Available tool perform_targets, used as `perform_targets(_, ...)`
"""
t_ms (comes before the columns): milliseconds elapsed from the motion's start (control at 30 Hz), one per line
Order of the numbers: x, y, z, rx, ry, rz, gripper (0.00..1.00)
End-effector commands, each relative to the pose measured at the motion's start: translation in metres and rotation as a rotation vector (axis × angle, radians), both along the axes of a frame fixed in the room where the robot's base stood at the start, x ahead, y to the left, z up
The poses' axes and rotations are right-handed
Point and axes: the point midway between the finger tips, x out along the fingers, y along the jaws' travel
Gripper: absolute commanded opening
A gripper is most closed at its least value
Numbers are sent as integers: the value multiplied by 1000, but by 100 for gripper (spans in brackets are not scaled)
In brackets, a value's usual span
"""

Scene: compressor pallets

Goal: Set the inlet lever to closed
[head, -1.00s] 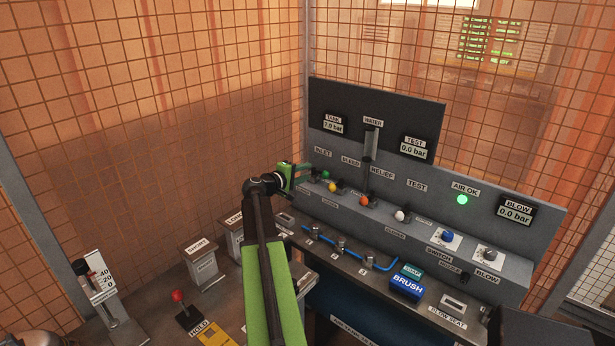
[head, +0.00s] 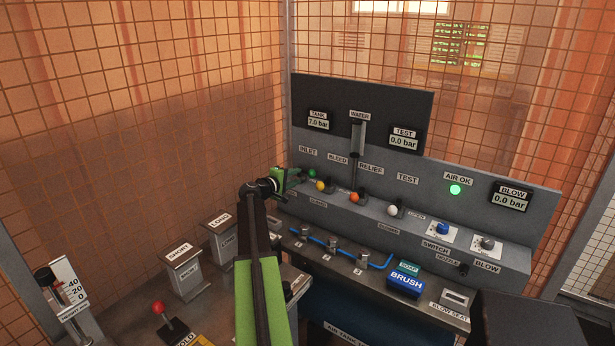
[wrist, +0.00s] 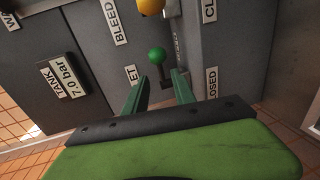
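The inlet lever has a green ball knob (wrist: 157,55) on a short dark stem, and the knob also shows in the head view (head: 312,174) at the left end of the panel's lever row. My gripper (wrist: 161,76) is open and empty. In the wrist view its two green fingers point at the lever, with the knob just past the fingertips and roughly centred between them. In the head view my gripper (head: 294,177) is just left of the knob. The INLET label is partly hidden by a finger in the wrist view. I cannot tell whether the fingers touch the stem.
A yellow knob (head: 320,186) is close beside the green one, then an orange knob (head: 354,197) and a white knob (head: 392,210) to the right. The tank display (head: 318,121) reads 7.0 bar. A blue hose (head: 380,262) and the brush holder (head: 406,281) are below.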

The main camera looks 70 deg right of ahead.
Motion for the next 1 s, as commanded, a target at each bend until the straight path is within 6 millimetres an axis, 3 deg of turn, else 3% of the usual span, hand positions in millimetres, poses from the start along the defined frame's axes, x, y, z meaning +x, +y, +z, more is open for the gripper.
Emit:
perform_targets(100, -7, -32, -8, 0, 0, -2, 32)
perform_targets(300, -17, -68, -15, -1, 1, -1, 32)
perform_targets(500, -21, -81, -17, 0, 0, -1, 32)
perform_targets(733, -22, -81, -16, 0, 1, -1, 32)
perform_targets(1000, -22, -81, -17, 0, 0, -2, 0)
